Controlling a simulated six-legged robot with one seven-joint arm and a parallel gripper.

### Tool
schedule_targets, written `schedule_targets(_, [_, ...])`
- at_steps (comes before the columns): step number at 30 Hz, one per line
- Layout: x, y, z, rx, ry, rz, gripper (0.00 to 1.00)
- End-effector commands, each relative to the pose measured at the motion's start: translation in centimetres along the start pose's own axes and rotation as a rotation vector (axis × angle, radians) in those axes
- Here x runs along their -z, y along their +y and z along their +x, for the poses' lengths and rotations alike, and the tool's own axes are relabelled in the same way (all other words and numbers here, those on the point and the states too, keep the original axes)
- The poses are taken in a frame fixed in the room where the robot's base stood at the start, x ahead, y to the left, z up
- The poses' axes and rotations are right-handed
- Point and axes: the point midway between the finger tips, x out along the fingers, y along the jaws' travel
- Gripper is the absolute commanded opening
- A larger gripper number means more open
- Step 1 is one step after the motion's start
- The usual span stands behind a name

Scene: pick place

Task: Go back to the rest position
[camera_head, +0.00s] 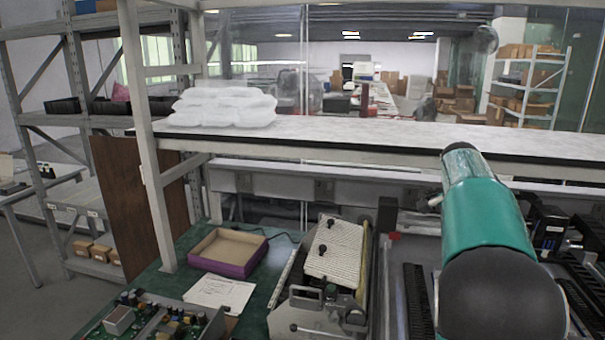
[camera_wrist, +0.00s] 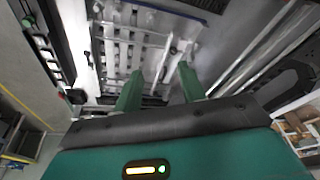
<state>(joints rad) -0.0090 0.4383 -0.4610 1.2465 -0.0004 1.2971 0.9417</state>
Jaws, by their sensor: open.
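My gripper (camera_wrist: 160,88) shows in the wrist view, with its two green fingers spread apart and nothing visible between them. Beyond the fingers is a slotted metal surface, apart from them as far as I can tell. In the head view my teal and black arm rises at the right, reaching towards the shelf. My gripper itself is hidden in that view.
A white shelf (camera_head: 350,134) spans the bench, with wrapped white bags (camera_head: 222,107) at its left. On the green bench (camera_head: 160,286) are a purple-edged open box (camera_head: 228,252), papers (camera_head: 219,291), a ribbed fixture (camera_head: 333,247) and circuit boards (camera_head: 150,322). Black equipment crowds the right.

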Motion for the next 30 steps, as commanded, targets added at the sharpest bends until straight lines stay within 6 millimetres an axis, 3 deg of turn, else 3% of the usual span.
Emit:
schedule_targets(6, [-4.9,4.5,-3.8,0.126,-0.067,-0.219,0.4])
schedule_targets(16, [-14.3,11.8,-7.2,0.301,-0.07,-0.597,0.4])
schedule_targets(23, [-21.3,17.6,-7.6,0.397,-0.005,-0.875,0.4])
schedule_targets(30, [-27.4,23.4,-5.7,0.451,0.104,-1.144,0.4])
